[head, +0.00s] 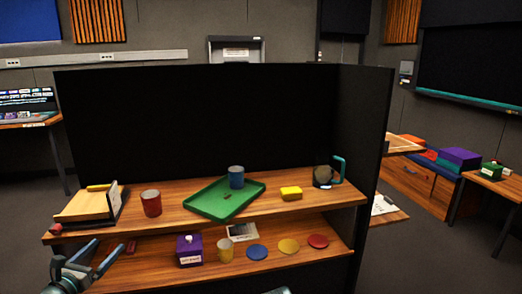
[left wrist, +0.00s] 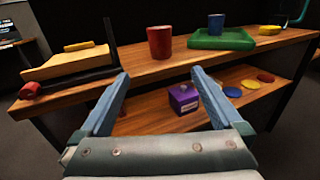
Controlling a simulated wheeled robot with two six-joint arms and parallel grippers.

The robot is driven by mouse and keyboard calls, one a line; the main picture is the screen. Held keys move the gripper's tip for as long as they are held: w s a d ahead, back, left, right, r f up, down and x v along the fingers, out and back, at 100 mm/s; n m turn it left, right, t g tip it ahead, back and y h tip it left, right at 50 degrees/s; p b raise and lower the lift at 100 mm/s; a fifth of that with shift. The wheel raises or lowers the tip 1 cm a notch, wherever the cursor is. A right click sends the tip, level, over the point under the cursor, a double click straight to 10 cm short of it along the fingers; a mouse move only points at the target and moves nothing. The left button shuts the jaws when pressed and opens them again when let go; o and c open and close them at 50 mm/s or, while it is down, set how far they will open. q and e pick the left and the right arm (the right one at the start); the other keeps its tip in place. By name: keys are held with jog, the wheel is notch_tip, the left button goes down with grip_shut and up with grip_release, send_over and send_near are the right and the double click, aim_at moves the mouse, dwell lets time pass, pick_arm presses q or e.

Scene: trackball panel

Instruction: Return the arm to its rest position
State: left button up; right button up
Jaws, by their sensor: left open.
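My left gripper (head: 96,258) is at the lower left in the head view, in front of the left end of the shelf unit. Its two blue fingers are spread apart with nothing between them; they also show in the left wrist view (left wrist: 160,88). The purple box (left wrist: 183,98) on the lower shelf shows beyond the fingers, apart from them. A trackball-like dark ball in a stand (head: 323,175) sits at the right of the upper shelf, beside a teal bracket. At the bottom edge of the head view a small teal-grey part of mine shows; my right gripper is not visible.
The upper shelf (head: 270,207) holds a wooden stand (head: 88,203), a red cup (head: 151,203), a green tray (head: 205,206) with a blue cup (head: 236,177), and a yellow block (head: 291,193). Black panels enclose the back and right.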

pick_arm(q)
jog(key=d+f+m+g+h, duration=0.2)
jog(key=d+f+m+g, duration=0.15)
jog(key=d+m, duration=0.4)
jog(key=s+d+f+m+g+h, duration=0.1)
jog(key=d+f+m+g, duration=0.3)
jog(key=d, duration=0.7)
jog(key=d+f+m+g+h, duration=0.25)
jog(key=d+f+m, duration=0.3)
jog(key=d, duration=0.35)
jog(key=s+d+f+m+g+y, duration=0.5)
jog(key=s+m, duration=0.3)
jog(key=m, duration=0.3)
jog(key=s+d+f+m+g+y, duration=0.35)
jog(key=s+d+m+y, duration=0.2)
jog(key=s+m, duration=0.35)
notch_tip(320, 180, up, 26)
jog(key=w+m+h+p, duration=0.1)
jog(key=p, duration=2.5)
jog(key=shift+w+d+p, duration=0.15)
jog(key=shift+w+p, duration=0.05)
jog(key=shift+p, duration=0.1)
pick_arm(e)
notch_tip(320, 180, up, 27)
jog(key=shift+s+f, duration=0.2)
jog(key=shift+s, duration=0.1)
